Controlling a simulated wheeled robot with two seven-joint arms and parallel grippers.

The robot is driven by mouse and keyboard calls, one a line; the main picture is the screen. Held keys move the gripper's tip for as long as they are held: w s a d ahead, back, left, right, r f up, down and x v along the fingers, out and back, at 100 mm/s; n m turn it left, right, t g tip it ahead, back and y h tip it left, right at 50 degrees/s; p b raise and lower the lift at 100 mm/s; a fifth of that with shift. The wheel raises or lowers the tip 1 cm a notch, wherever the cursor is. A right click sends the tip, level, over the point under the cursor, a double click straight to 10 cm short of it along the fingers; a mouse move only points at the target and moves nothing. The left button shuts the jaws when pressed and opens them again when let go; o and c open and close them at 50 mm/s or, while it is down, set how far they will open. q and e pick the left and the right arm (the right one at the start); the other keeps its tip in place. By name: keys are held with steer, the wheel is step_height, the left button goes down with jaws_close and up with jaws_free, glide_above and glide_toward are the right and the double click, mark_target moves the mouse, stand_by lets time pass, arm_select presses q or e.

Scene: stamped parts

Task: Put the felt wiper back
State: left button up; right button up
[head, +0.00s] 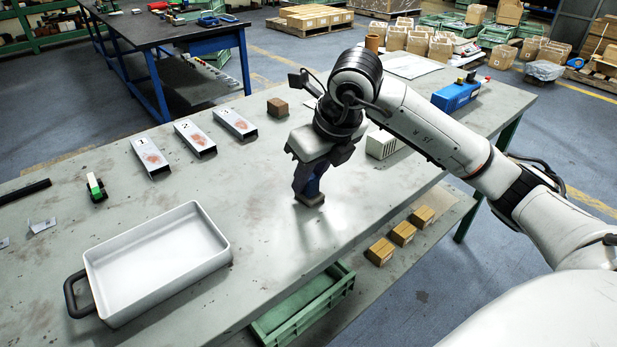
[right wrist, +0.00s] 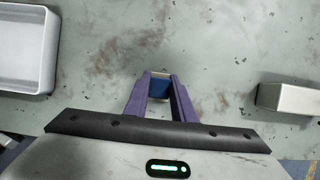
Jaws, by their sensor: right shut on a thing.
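My right gripper (head: 308,188) is shut on the felt wiper (head: 311,201), pointing down over the middle of the bench. The wiper has a blue body and a brownish pad at its lower end; the fingers hide much of it. In the right wrist view the wiper (right wrist: 159,87) sits between the two purple fingers. Its pad is at or just above the bench top; I cannot tell if it touches. Three numbered metal parts, 1 (head: 151,157), 2 (head: 195,139) and 3 (head: 236,124), lie in a row to the left, each with a reddish smear. My left gripper is not in view.
A white tray (head: 88,262) with a dark handle stands at the front left of the bench. A brown block (head: 278,108), a white vented box (head: 381,146), a blue box (head: 456,95) and a green-and-white item (head: 96,187) also stand there. Bench around the wiper is clear.

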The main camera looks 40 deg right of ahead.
steer(key=o, duration=1)
steer(key=shift+c, duration=0.2)
steer(key=p+v, duration=0.1)
steer(key=v, duration=1.1)
steer(key=shift+p, duration=0.35)
steer(key=shift+r, duration=0.1)
